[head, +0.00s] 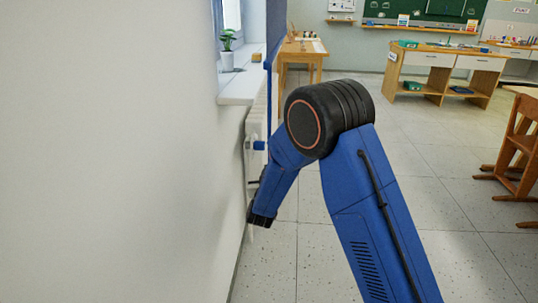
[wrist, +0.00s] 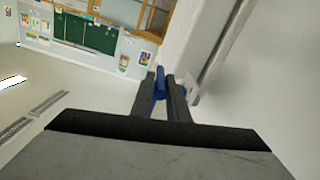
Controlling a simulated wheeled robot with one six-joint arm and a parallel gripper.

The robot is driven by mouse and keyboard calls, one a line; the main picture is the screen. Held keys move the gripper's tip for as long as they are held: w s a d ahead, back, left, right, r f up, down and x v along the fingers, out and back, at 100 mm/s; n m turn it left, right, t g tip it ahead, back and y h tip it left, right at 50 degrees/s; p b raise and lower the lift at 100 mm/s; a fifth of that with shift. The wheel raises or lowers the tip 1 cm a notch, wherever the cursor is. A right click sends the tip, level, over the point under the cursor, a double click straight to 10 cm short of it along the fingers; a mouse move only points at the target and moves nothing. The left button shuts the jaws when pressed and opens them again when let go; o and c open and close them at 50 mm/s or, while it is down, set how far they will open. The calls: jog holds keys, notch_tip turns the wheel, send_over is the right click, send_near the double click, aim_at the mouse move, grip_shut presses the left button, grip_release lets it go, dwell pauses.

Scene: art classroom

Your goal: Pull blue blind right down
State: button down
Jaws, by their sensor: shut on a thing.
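The blue blind (head: 276,32) shows edge-on as a narrow dark blue strip at the window on the left wall in the head view. A small blue piece (head: 259,145) shows lower down beside the radiator; I cannot tell if it belongs to the blind. In the wrist view my gripper (wrist: 163,79) is shut on a small blue part (wrist: 160,84), which looks like the blind's pull. Most of that part is hidden between the dark fingers. In the head view my arm bends down towards the wall, and the fingertips are not clear.
A white sill (head: 240,88) with a potted plant (head: 227,48) juts from the left wall above a white radiator (head: 252,125). A wooden table (head: 300,50) stands beyond it. Wooden chairs (head: 522,150) stand at the right. The floor between is clear.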

jog(key=shift+a+f, duration=0.15)
jog(key=shift+f, duration=2.55)
jog(key=c, duration=1.8)
grip_release()
jog(key=shift+f, duration=0.15)
jog(key=shift+o, duration=0.2)
jog(key=shift+s, duration=0.1)
jog(key=s, duration=1.7)
jog(key=shift+a, duration=0.3)
jog(key=shift+s, duration=0.1)
